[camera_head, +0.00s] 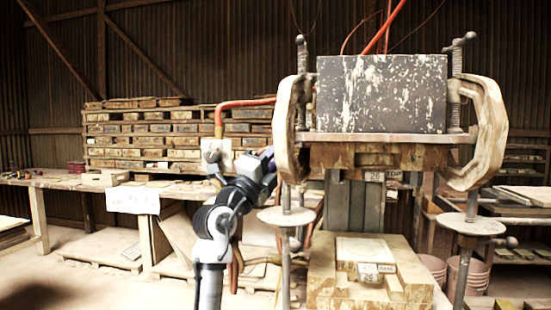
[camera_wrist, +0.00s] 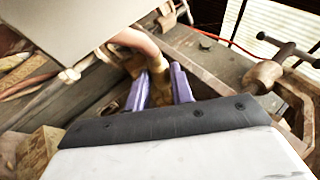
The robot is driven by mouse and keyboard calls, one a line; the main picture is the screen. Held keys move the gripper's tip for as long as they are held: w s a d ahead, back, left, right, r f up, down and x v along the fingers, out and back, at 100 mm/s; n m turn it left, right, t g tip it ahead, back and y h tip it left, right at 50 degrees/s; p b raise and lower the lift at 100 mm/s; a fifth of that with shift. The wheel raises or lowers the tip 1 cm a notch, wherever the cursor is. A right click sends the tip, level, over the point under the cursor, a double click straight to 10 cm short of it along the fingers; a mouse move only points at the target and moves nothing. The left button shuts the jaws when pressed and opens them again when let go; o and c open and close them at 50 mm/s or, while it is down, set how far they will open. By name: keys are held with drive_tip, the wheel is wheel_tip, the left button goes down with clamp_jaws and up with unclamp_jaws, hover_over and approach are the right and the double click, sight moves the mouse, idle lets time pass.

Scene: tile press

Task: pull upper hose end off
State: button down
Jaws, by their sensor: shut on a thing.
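In the wrist view, my gripper (camera_wrist: 161,92) has its two purple fingers on either side of a brownish, brass-like hose end (camera_wrist: 158,72). The fingers are shut on it. A pinkish-orange hose (camera_wrist: 138,40) bends down into this end from the upper left. Whether the end is still seated on a fitting is hidden between and below the fingers. In the head view, my arm reaches up to the press's left side, and the fingers are hidden behind the left clamp (camera_head: 286,125). An orange hose (camera_head: 243,103) runs from a valve block to behind that clamp.
The press's dark upper block (camera_head: 381,94) stands right of my arm, above a wooden base (camera_head: 325,275). A grey box-like body (camera_wrist: 70,30) crowds the fingers at the wrist view's upper left. A threaded clamp handle (camera_wrist: 265,75) lies at its right. A workbench (camera_head: 60,180) stands left.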

drive_tip(key=a, duration=0.1)
drive_tip(key=a+b, duration=0.1)
drive_tip(key=a, duration=0.2)
drive_tip(key=shift+w+r+b, duration=0.1)
drive_tip(key=shift+w+b, duration=0.25)
drive_tip(key=c, duration=1.5)
unclamp_jaws()
drive_tip(key=shift+d, duration=0.2)
drive_tip(key=shift+a, duration=0.15)
drive_tip(key=shift+s, duration=0.1)
